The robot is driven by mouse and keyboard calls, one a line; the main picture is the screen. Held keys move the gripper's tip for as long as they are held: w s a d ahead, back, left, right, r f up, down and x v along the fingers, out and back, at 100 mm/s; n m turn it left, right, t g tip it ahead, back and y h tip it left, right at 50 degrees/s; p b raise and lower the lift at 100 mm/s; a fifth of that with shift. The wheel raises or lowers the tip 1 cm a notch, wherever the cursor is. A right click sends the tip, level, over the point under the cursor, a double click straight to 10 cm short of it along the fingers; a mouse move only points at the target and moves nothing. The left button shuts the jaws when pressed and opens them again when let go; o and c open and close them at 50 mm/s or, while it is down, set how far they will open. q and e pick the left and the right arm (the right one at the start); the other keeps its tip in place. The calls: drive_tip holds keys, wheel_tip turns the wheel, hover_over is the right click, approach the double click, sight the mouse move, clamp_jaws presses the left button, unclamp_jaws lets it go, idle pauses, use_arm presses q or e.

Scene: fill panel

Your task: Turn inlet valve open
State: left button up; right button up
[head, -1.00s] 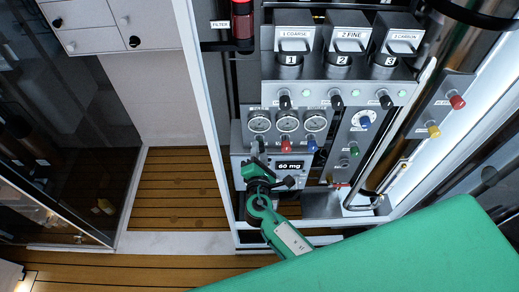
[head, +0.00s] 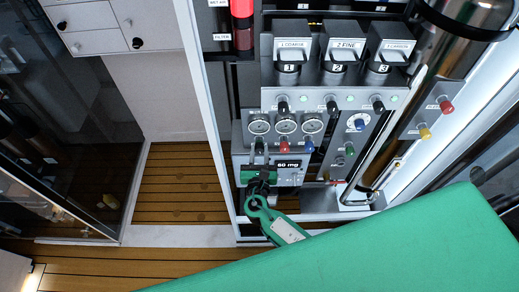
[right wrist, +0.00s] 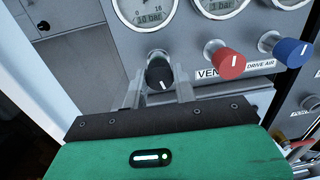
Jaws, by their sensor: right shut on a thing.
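A black round knob with a white pointer line (right wrist: 158,74) sits on the grey panel below the left pressure gauge in the right wrist view. My right gripper (head: 259,155) is at this knob, low on the panel in the head view. In the wrist view its two thin metal fingers (right wrist: 157,88) stand one on each side of the knob, shut on it. Any label under this knob is hidden by the gripper. My left gripper is not in view.
A red knob (right wrist: 229,64) and a blue knob (right wrist: 291,52) are close to the right of the fingers. Three gauges (head: 286,124) sit above. A display reading 60 (head: 289,164) is beside the gripper. A silver cylinder (head: 420,95) stands at the right.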

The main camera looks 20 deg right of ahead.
drive_tip(key=n+p, duration=0.3)
drive_tip(key=n, duration=0.2)
drive_tip(key=shift+r+n, duration=0.1)
drive_tip(key=shift+n, duration=0.2)
drive_tip(key=shift+n+y+p, duration=0.3)
drive_tip(key=shift+n+p, duration=0.75)
drive_tip(key=shift+n, duration=0.85)
drive_tip(key=shift+s+f, duration=0.1)
drive_tip(key=shift+f, duration=0.1)
drive_tip(key=o, duration=1)
drive_tip(key=shift+c, duration=0.2)
